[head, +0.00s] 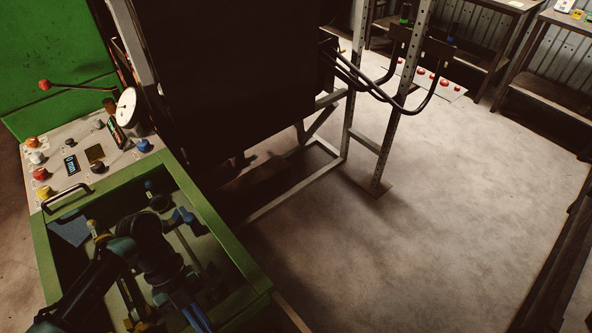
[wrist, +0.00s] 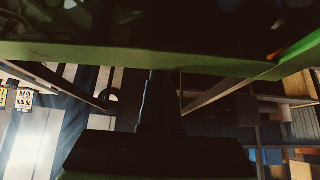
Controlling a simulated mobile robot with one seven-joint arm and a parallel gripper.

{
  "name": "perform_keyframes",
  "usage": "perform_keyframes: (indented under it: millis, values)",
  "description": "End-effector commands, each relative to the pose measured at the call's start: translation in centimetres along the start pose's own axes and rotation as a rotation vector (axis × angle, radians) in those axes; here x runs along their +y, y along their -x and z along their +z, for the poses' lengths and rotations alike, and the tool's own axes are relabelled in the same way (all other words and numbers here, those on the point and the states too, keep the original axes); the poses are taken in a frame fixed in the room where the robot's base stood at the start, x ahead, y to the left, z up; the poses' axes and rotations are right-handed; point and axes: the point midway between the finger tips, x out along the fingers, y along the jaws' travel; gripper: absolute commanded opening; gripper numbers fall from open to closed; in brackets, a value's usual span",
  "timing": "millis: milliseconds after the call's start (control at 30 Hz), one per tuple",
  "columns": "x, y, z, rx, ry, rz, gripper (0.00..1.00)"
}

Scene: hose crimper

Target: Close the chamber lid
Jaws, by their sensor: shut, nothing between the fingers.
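The green-framed chamber (head: 238,263) is at the lower left in the head view. Its top looks open, with dark and blue parts inside. I cannot clearly pick out the lid; a dark bar handle (head: 67,199) shows at the chamber's upper left corner, beside the control panel. My arm reaches over the chamber and hides part of it; my gripper cannot be made out there. In the wrist view, my gripper (wrist: 160,82) is dark and shut, with nothing held. Its fingertips are near a green edge (wrist: 140,57); I cannot tell whether they touch.
A control panel (head: 88,160) with coloured buttons, a gauge (head: 126,107) and a red-knobbed lever (head: 45,85) adjoins the chamber. A large dark panel (head: 235,75) and a perforated metal post (head: 395,120) stand behind it. The floor (head: 440,220) to the right is clear.

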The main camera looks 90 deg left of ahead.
Motion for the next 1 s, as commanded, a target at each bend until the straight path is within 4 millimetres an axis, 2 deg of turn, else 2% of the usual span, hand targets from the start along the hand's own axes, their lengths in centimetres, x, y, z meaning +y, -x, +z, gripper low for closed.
perform_keyframes:
  millis: [567, 667, 1000]
  values:
    - [0.1, 1.0, 0.7, -0.017, 0.007, -0.004, 0.00]
    - [0.1, 2.4, 0.7, -0.019, 0.006, -0.003, 0.00]
    - [0.0, 9.6, 0.3, -0.009, 0.002, 0.001, 0.00]
